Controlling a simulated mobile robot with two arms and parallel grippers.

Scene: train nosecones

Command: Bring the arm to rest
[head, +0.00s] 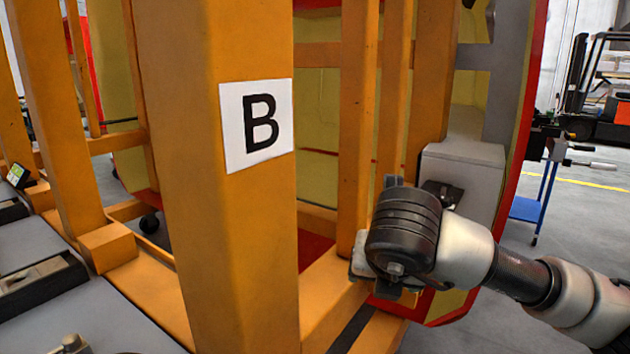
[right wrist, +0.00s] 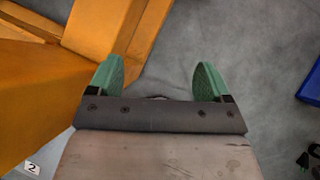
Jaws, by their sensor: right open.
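My right arm (head: 470,255) comes in from the right in the head view, its dark wrist in front of the orange frame and a grey box. The fingers are hidden behind the wrist there. In the right wrist view my right gripper (right wrist: 158,80) is open, with two green fingertips wide apart and nothing between them. Below it is grey floor, with an orange beam close to the left finger. My left gripper is not in view.
An orange frame post (head: 215,200) with a white "B" sign (head: 256,124) stands in front. A grey box (head: 462,180) is behind my right wrist. A blue cart (head: 527,208) stands at the right. Grey floor (right wrist: 230,40) lies open beyond the fingers.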

